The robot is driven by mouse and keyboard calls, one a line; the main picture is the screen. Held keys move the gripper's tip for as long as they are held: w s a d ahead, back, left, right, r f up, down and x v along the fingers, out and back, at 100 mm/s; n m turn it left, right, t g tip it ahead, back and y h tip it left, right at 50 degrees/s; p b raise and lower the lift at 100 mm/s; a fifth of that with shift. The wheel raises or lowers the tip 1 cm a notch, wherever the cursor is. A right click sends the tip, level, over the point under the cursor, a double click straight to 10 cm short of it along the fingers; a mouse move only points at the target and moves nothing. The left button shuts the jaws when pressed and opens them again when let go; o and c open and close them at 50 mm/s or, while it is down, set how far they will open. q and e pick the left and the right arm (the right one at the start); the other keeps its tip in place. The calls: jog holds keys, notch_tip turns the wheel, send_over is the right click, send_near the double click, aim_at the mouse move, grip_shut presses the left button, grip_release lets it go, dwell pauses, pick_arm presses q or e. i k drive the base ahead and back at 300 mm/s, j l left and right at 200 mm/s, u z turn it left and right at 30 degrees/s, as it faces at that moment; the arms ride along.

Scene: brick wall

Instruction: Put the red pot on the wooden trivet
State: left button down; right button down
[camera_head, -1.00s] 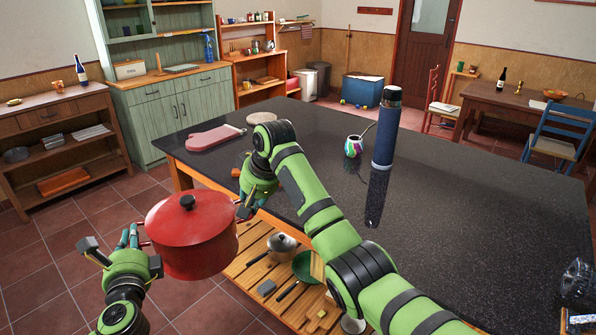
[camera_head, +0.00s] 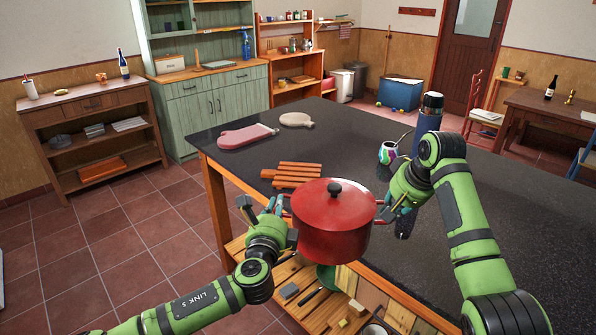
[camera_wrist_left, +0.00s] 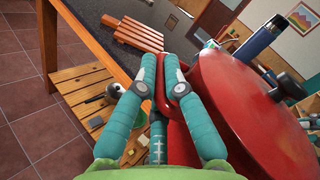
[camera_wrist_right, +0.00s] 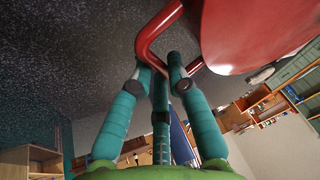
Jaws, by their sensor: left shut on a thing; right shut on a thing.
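The red pot (camera_head: 334,226), with its lid and black knob on, hangs upright between my two grippers, in front of the dark tabletop's near-left edge. My left gripper (camera_head: 277,208) is shut on the pot's left handle; the left wrist view shows its fingers (camera_wrist_left: 165,92) around the red handle. My right gripper (camera_head: 393,206) is shut on the opposite handle, which also shows in the right wrist view (camera_wrist_right: 148,45). The slatted wooden trivet (camera_head: 297,173) lies on the tabletop just behind and left of the pot, near the table's left edge. Nothing rests on it.
A pink oven mitt (camera_head: 246,136) and a beige pad (camera_head: 296,119) lie farther back on the dark table (camera_head: 345,135). A blue flask (camera_head: 431,112) and a colourful cup (camera_head: 388,152) stand behind my right arm.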

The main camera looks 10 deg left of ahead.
aim_at(298, 173)
jog(key=i+j, duration=0.2)
jog(key=i, duration=0.2)
jog(key=i+j, duration=0.45)
jog(key=i, duration=0.3)
